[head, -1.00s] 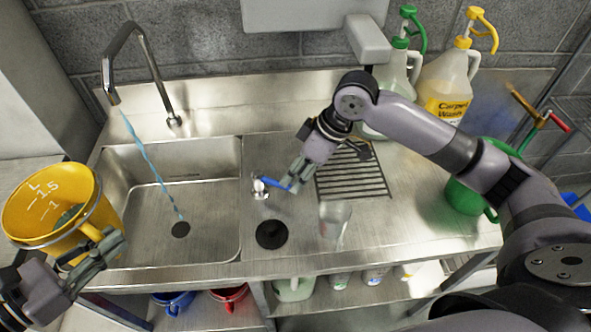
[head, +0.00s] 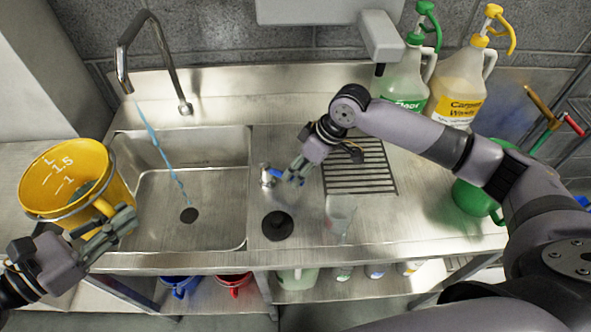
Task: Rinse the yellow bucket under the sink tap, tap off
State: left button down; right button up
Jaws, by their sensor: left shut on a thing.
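The yellow bucket (head: 52,174) is at the left, above the counter beside the sink, its opening tilted towards me. My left gripper (head: 112,222) is shut on its handle side. Water (head: 163,155) runs in a thin stream from the spout of the curved tap (head: 125,82) into the sink (head: 150,238), near the drain (head: 189,215). The bucket is apart from the stream. A small valve with a blue lever (head: 274,175) stands right of the sink. My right gripper (head: 289,180) is at the lever and partly covers it; its finger gap is too small to judge.
Large jugs (head: 460,95) and a green can (head: 480,187) stand at the right. The sink basin is empty.

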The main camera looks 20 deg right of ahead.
jog(key=shift+x, duration=0.9)
jog(key=shift+c, duration=0.6)
grip_shut()
